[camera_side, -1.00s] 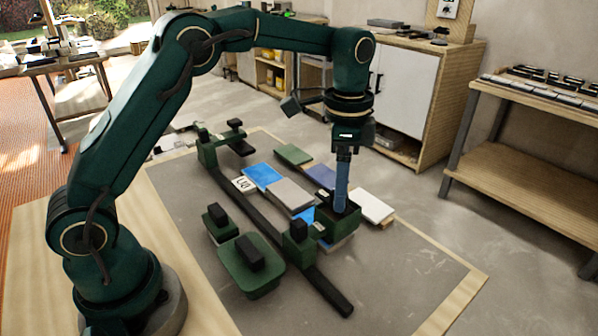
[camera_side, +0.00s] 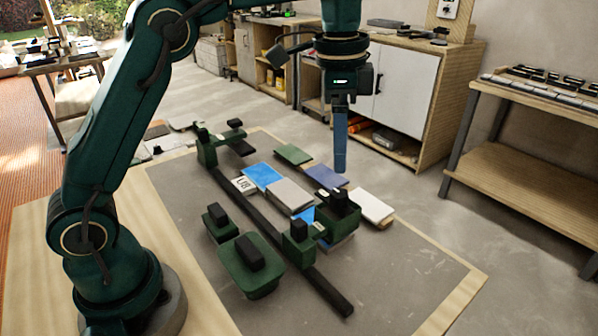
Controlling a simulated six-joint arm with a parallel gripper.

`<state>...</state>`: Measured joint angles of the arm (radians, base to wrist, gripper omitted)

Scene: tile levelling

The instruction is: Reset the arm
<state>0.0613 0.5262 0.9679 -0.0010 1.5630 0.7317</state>
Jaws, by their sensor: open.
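My gripper (camera_side: 340,170) hangs pointing down above the row of tiles, apart from everything below it. Its blue fingers look empty and overlap in this view. The tiles are a blue one (camera_side: 262,176), a grey one (camera_side: 290,195), a purple-blue one (camera_side: 326,177), a green one (camera_side: 293,154) and a white one (camera_side: 371,206).
A long dark bar (camera_side: 255,228) with green end pieces lies across the grey work board (camera_side: 400,275). A green float (camera_side: 250,265) and a smaller green block (camera_side: 219,222) rest at its left. Cabinets (camera_side: 410,90) and a wooden shelf (camera_side: 530,150) stand behind. The board's front right is clear.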

